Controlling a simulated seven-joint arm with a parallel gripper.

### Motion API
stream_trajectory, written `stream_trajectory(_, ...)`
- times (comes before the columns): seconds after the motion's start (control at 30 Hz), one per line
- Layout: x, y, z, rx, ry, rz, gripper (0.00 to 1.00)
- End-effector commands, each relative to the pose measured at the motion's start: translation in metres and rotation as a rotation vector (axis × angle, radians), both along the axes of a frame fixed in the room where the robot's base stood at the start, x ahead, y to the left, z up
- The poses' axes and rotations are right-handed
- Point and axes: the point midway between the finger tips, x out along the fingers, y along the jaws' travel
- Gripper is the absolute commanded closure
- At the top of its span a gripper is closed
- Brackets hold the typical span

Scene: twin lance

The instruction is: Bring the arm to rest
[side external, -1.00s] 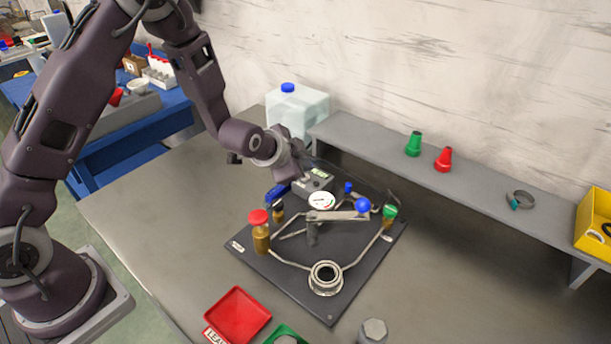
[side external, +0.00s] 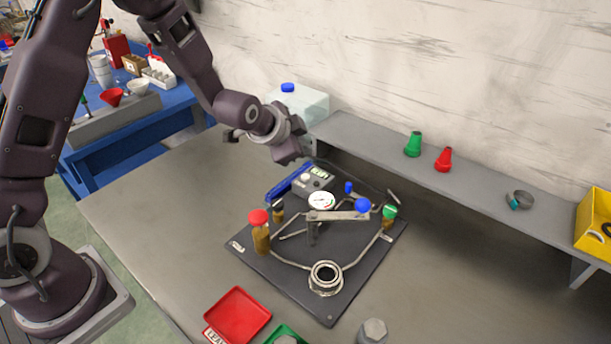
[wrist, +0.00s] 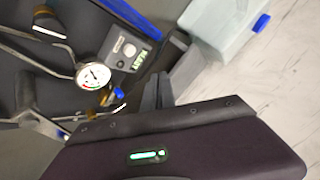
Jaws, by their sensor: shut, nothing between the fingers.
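My gripper (side external: 289,156) is shut and empty. In the side external view it hangs in the air above the back left of the dark baseplate (side external: 330,306), apart from the fixture. In the wrist view its closed fingers (wrist: 165,90) show at the middle, beside a grey box with a lit green display (wrist: 128,47). That display box (side external: 314,179) also shows just below the gripper in the side external view. A round white gauge (side external: 321,201) stands in front of it.
A translucent blue-capped jug (side external: 302,106) stands behind the gripper. A grey shelf (side external: 460,190) runs along the wall. The table's left side is clear.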

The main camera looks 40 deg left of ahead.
Motion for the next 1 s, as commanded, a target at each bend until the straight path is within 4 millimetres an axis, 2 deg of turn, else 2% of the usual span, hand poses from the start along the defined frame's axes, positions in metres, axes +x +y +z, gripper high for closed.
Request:
stream_trajectory(0.3, -0.001, 0.000, 0.002, -0.005, 0.000, 0.002, 1.00)
stream_trajectory(0.37, -0.006, -0.001, 0.015, -0.031, 0.003, 0.015, 1.00)
stream_trajectory(0.43, -0.025, -0.004, 0.046, -0.102, 0.018, 0.048, 1.00)
stream_trajectory(0.47, -0.038, -0.005, 0.063, -0.140, 0.029, 0.069, 1.00)
stream_trajectory(0.53, -0.079, -0.007, 0.102, -0.237, 0.066, 0.125, 1.00)
stream_trajectory(0.57, -0.101, -0.007, 0.116, -0.274, 0.085, 0.151, 1.00)
stream_trajectory(0.6, -0.130, -0.007, 0.132, -0.319, 0.112, 0.189, 1.00)
stream_trajectory(0.67, -0.177, -0.007, 0.150, -0.373, 0.148, 0.247, 1.00)
stream_trajectory(0.7, -0.208, -0.005, 0.157, -0.402, 0.171, 0.289, 1.00)
stream_trajectory(0.8, -0.276, 0.000, 0.163, -0.451, 0.217, 0.392, 1.00)
stream_trajectory(0.83, -0.292, 0.001, 0.163, -0.460, 0.227, 0.420, 1.00)
stream_trajectory(0.9, -0.322, 0.004, 0.160, -0.474, 0.246, 0.475, 1.00)
stream_trajectory(1.0, -0.345, 0.007, 0.156, -0.485, 0.261, 0.523, 1.00)
